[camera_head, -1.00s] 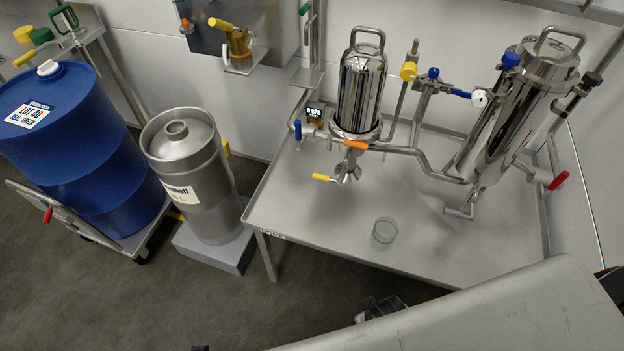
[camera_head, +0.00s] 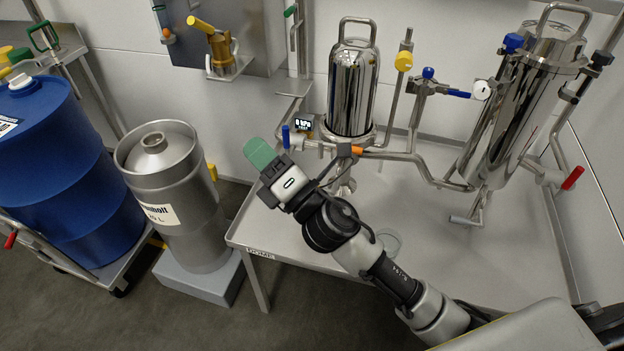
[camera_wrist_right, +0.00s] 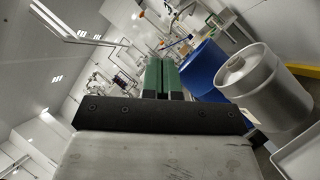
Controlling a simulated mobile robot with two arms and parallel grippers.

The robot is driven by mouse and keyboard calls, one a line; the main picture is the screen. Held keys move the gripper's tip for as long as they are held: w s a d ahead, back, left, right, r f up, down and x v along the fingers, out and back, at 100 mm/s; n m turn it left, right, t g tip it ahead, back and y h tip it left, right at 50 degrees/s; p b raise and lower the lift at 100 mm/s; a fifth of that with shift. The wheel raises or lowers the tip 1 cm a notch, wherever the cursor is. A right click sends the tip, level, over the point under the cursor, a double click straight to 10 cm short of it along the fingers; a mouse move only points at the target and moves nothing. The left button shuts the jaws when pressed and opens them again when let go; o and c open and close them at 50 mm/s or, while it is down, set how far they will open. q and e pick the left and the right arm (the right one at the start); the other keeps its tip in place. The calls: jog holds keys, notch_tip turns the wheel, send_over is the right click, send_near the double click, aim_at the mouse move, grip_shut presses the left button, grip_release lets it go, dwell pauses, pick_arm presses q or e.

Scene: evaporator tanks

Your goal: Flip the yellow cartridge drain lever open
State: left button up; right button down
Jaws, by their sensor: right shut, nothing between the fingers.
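The steel cartridge housing (camera_head: 352,92) stands upright over the table, with a drain fitting (camera_head: 344,182) partly visible beneath it. The yellow drain lever is hidden behind my right arm in the head view. My right gripper (camera_head: 260,152) has green fingers, shut and empty. In the head view it appears to the left of the housing and in front of the wall, touching nothing that I can see. The closed fingers also show in the right wrist view (camera_wrist_right: 161,76). My left gripper is not in view.
An orange handle (camera_head: 356,150), a blue lever (camera_head: 286,136) and a small display (camera_head: 304,125) sit around the housing base. A larger steel vessel (camera_head: 520,110) stands to the right. A steel keg (camera_head: 170,190) and blue drum (camera_head: 70,170) stand left of the table (camera_head: 490,270).

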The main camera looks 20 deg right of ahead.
jog(key=s+a+n+g+y, duration=0.2)
jog(key=a+n+g+y, duration=0.75)
jog(key=n, duration=0.85)
notch_tip(320, 180, down, 6)
jog(key=w+d+n+g+h, duration=0.1)
jog(key=w+n+g+h, duration=0.1)
jog(key=n+g+h, duration=0.85)
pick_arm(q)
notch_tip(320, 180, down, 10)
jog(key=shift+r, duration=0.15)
pick_arm(e)
jog(key=w+d+n+t+h, duration=0.1)
jog(key=w+d+n+h, duration=0.1)
jog(key=d, duration=0.4)
jog(key=w+d+n+t+h, duration=0.1)
jog(key=w+d+n+h, duration=0.1)
jog(key=w+d+h, duration=0.2)
jog(key=w+d+n+t+h, duration=0.1)
jog(key=w+d+n+h, duration=0.1)
jog(key=d+h, duration=0.5)
jog(key=w+d, duration=0.1)
jog(key=d, duration=0.2)
jog(key=shift+f, duration=0.2)
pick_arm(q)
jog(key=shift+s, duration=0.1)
pick_arm(e)
jog(key=shift+w, duration=0.1)
